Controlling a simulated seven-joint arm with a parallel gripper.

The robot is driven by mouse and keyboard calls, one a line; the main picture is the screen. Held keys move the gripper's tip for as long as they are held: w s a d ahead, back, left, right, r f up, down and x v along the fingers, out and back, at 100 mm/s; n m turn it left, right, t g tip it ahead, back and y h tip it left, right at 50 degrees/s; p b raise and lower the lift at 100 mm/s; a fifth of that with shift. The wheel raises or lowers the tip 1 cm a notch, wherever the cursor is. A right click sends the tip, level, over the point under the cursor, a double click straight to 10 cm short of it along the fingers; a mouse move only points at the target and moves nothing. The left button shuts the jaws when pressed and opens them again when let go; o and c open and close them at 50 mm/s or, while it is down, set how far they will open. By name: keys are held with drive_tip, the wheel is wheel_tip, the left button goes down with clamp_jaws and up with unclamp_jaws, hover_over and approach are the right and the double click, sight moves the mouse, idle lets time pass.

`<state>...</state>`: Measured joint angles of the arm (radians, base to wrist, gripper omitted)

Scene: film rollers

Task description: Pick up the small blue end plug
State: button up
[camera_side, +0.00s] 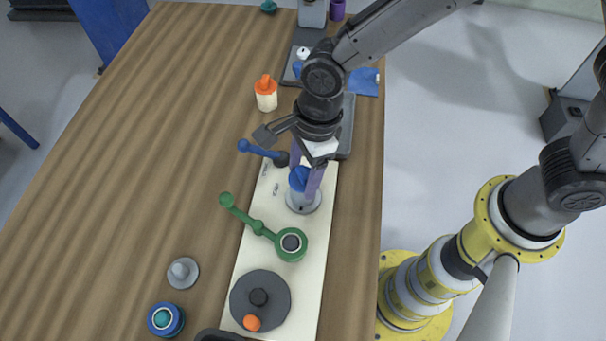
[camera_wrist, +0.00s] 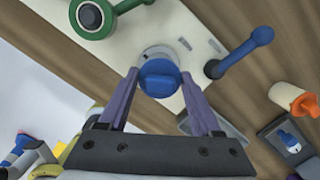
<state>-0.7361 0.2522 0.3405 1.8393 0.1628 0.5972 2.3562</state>
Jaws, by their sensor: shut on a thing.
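The small blue end plug (camera_side: 298,179) sits between my gripper's two purple fingers, just above the grey round post (camera_side: 303,199) on the cream board. My gripper (camera_side: 306,184) points down over the board and is shut on the plug. In the wrist view the blue plug (camera_wrist: 160,78) shows between the fingertips of my gripper (camera_wrist: 161,85), with the grey-white post (camera_wrist: 158,53) behind it. I cannot tell whether the plug still touches the post.
The cream board (camera_side: 262,215) also bears a blue lever (camera_side: 258,149), a green lever (camera_side: 262,231) and a dark grey disc (camera_side: 260,300) with an orange knob. An orange-capped bottle (camera_side: 266,95) stands behind. The wooden table's left side (camera_side: 150,130) is mostly clear.

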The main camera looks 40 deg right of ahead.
sight(300, 173)
drive_tip(key=shift+r, duration=0.55)
wheel_tip(300, 173, up, 2)
drive_tip(key=shift+r, duration=0.1)
drive_tip(key=s+d+r, duration=0.5)
drive_tip(key=r, duration=0.2)
drive_tip(key=s+d+r, duration=0.4)
drive_tip(key=d+r, duration=0.1)
drive_tip(key=r, duration=0.2)
drive_tip(key=shift+s+r, duration=0.35)
drive_tip(key=shift+s, duration=0.05)
idle(0.3)
drive_tip(key=shift+a, duration=0.15)
